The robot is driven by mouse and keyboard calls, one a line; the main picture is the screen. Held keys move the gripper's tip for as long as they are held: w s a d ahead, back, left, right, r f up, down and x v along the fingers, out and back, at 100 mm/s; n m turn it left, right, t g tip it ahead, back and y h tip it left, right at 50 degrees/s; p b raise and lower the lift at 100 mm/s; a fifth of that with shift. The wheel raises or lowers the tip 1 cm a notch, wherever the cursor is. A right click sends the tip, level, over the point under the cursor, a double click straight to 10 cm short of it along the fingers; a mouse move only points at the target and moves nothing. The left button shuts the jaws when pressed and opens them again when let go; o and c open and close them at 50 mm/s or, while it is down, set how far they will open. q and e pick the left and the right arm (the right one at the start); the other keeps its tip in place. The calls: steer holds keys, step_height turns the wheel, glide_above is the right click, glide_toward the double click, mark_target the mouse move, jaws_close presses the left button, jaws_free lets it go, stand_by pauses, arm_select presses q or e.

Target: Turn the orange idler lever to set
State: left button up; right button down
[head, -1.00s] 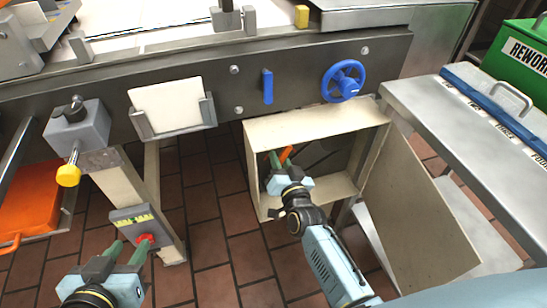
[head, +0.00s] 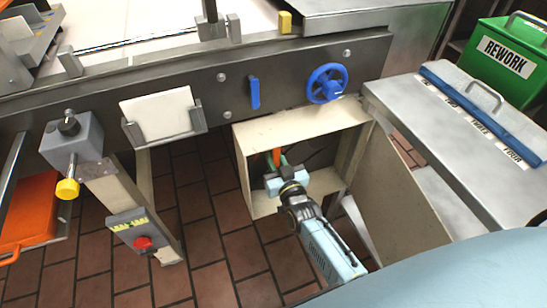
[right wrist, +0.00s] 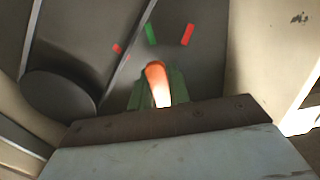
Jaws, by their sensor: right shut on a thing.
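The orange idler lever (head: 276,155) stands nearly upright inside the open cream box under the machine's front rail. In the right wrist view the lever (right wrist: 157,82) sits between the two green fingers of my right gripper (right wrist: 160,92), which is shut on it. In the head view my right gripper (head: 279,164) reaches into the box, partly hiding the lever. Behind the lever, the wrist view shows a green mark (right wrist: 150,33) a little left of its tip and a red mark (right wrist: 188,35) to the right. The lever's base is hidden. My left gripper is out of view.
The cream box (head: 241,165) has walls close around my right gripper, and its door (head: 405,205) hangs open at right. A blue handwheel (head: 327,84) and blue handle (head: 254,93) are above. A red button (head: 142,243) is at lower left; a steel table (head: 440,140) is at right.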

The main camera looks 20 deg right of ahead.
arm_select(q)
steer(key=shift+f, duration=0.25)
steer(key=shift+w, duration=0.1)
arm_select(e)
steer(key=c, duration=1.3)
jaws_free()
steer(key=shift+s, duration=0.25)
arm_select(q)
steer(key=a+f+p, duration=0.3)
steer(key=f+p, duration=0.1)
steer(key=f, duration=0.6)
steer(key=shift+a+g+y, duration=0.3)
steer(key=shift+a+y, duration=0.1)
arm_select(e)
steer(key=s, duration=1.3)
steer(key=shift+a, duration=0.25)
